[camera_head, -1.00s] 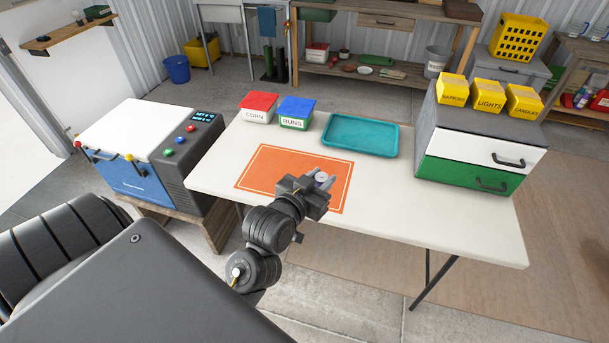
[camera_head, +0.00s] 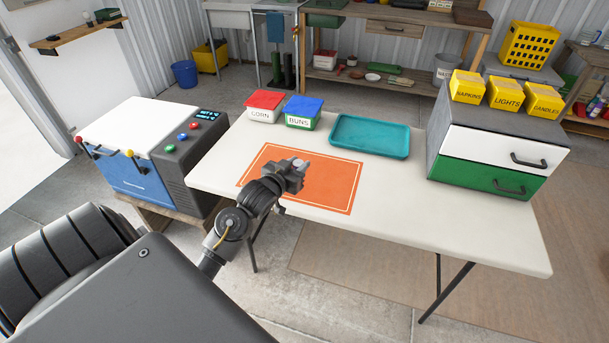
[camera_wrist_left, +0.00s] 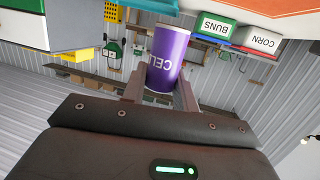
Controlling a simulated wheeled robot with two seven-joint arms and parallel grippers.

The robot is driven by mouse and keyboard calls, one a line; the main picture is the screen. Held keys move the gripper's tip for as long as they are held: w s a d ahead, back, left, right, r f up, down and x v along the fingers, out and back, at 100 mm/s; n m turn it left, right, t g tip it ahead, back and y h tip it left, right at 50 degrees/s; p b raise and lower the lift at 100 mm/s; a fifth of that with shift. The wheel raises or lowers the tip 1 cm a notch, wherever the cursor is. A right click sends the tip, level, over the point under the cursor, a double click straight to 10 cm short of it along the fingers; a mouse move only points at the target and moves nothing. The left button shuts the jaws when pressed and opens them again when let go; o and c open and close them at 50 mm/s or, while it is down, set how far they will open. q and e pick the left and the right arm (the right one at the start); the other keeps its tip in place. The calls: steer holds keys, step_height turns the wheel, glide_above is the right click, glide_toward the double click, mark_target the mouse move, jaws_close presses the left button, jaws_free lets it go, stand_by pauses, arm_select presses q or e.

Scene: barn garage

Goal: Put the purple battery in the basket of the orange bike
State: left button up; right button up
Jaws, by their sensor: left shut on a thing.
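The purple battery, a cylinder with white letters, is between the fingers of my left gripper in the left wrist view (camera_wrist_left: 167,58). My left gripper (camera_head: 297,165) is shut on it, above the orange mat on the table in the head view; its fingers show in the left wrist view (camera_wrist_left: 160,92). In the head view only a pale grey bit at the fingertips shows. No orange bike or basket is in view. My right gripper is not in view.
The white table (camera_head: 400,205) holds an orange mat (camera_head: 335,190), a teal tray (camera_head: 370,137), the CORN box (camera_head: 262,113), the BUNS box (camera_head: 302,120) and a drawer unit (camera_head: 490,160). The table's front middle is clear.

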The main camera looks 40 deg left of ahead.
arm_select(q)
steer(key=w+f, duration=0.2)
steer(key=f, duration=0.1)
steer(key=w+a+f, duration=0.1)
steer(key=w+f, duration=0.1)
steer(key=w, duration=0.1)
steer(key=shift+a+f, duration=0.15)
steer(key=shift+f, duration=0.25)
steer(key=shift+w+f, duration=0.1)
steer(key=shift+f, duration=1.6)
steer(key=shift+f, duration=0.15)
steer(key=o, duration=1)
steer(key=shift+o, duration=0.3)
